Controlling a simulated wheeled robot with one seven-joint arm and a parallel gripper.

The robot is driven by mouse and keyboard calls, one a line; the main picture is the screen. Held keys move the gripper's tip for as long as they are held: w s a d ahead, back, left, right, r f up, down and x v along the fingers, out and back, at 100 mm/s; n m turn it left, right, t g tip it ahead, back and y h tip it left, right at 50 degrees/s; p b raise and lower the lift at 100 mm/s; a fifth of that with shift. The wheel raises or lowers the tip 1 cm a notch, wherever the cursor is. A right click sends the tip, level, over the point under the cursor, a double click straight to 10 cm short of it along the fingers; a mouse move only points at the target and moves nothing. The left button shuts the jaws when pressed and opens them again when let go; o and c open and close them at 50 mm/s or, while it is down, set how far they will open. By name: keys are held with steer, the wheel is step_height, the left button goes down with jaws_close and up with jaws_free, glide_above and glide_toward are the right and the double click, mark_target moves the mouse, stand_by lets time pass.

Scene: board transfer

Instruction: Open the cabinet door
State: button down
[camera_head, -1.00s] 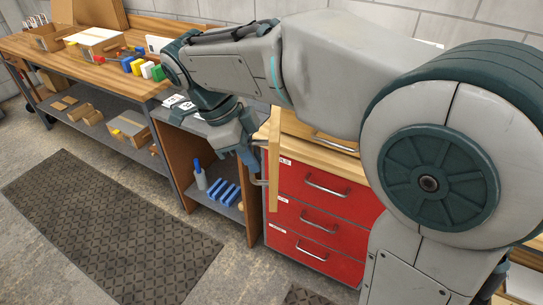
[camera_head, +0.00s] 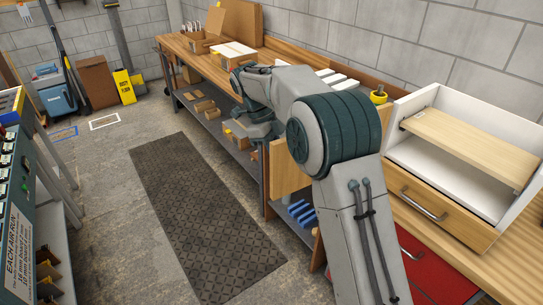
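The cabinet is low, under the bench, left of the red drawers. A light wooden panel (camera_head: 290,172), which looks like its door, stands swung out from the front and hides part of the inside. Blue parts (camera_head: 302,212) show on the cabinet's shelf below the panel. My gripper (camera_head: 262,131) is at the far end of my arm, near the panel's upper left edge. Its fingers are too small and hidden to read, and I cannot tell if they touch the panel. The door handle is not visible now. My arm covers the cabinet's right part.
A white box (camera_head: 408,150) with a wooden front and a board inside sits at right. A red drawer front (camera_head: 440,272) is below. A dark mat (camera_head: 195,205) lies on open floor. A grey-green machine (camera_head: 25,195) stands at left. The long workbench (camera_head: 180,45) runs behind.

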steer(key=shift+w+a, duration=0.25)
steer(key=shift+w, duration=0.15)
steer(key=c, duration=1.5)
jaws_free()
steer(key=shift+p+v, duration=1.45)
steer(key=shift+v, duration=5.5)
